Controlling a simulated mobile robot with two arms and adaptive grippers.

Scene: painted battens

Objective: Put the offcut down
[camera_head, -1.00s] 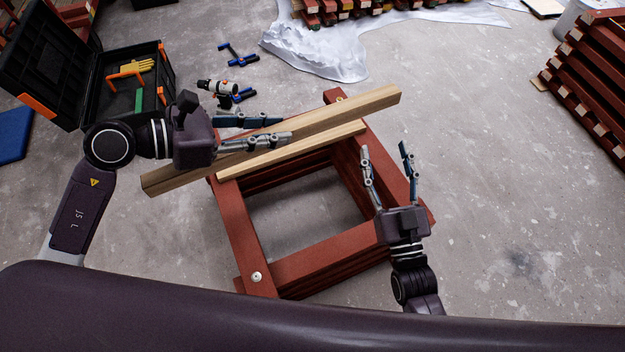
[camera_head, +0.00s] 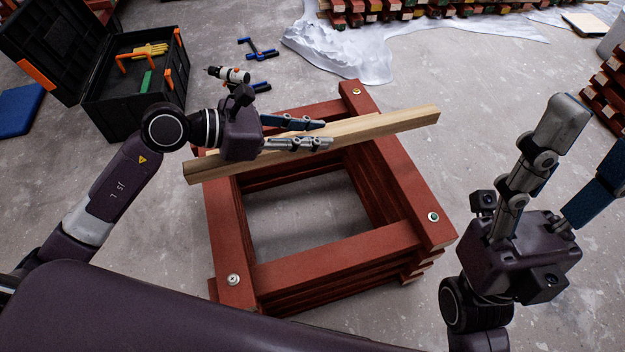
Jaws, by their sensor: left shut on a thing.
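A long pale wooden offcut (camera_head: 385,126) lies slantwise across the far part of a square stack of red painted battens (camera_head: 325,252) in the head view. Its left end sticks out past the stack's left side and its right end past the far right side. My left gripper (camera_head: 325,135) is shut on the offcut near its middle; its fingers hide part of it. I cannot tell whether the offcut rests on the battens or is just above them. My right gripper (camera_head: 575,160) is open and empty, raised at the right, close to the camera.
An open black toolbox (camera_head: 130,105) stands at the left, with a drill (camera_head: 230,74) and blue clamps (camera_head: 258,50) near it. Plastic sheeting (camera_head: 350,52) and more stacked battens (camera_head: 400,12) lie at the back.

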